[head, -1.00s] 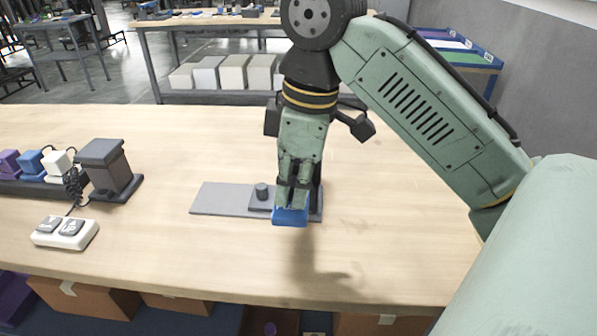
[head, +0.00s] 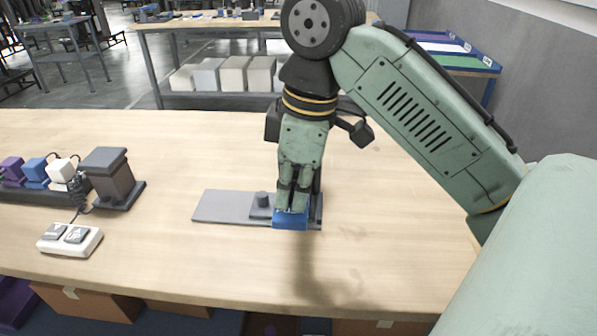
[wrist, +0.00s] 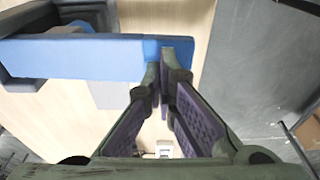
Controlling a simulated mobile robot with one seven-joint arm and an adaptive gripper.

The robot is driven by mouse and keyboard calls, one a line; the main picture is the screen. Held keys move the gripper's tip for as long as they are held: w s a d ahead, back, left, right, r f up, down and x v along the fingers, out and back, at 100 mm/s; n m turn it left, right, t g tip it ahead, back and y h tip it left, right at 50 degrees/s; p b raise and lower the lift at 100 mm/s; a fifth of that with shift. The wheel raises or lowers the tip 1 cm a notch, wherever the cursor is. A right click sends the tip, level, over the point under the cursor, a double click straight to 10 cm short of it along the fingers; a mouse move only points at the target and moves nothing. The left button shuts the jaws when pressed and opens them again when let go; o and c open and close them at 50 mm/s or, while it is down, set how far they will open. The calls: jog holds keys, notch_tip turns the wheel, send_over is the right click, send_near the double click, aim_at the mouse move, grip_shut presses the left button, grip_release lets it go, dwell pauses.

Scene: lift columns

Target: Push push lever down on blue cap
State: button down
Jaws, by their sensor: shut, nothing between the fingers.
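The push lever has a blue cap (head: 291,219) at its near end and stands on a grey base plate (head: 225,206) on the table. In the wrist view the blue lever (wrist: 85,58) runs in from the left, and its end lies at my fingertips. My gripper (head: 292,208) points down with its fingers together, right at the blue cap. In the wrist view my gripper (wrist: 163,68) shows nothing between its fingers. The tips overlap the blue end and look to be touching it. My fingers partly hide the lever's rear part in the head view.
A small dark knob (head: 262,199) stands on the plate just left of the lever. A dark block (head: 113,178), a white two-button box (head: 70,240) and several coloured plugs (head: 38,172) are at the left. The table (head: 400,260) is clear at the right.

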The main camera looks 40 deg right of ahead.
jog(key=shift+r+p, duration=2)
jog(key=shift+r, duration=0.05)
jog(key=shift+r+p, duration=0.55)
jog(key=shift+r, duration=0.75)
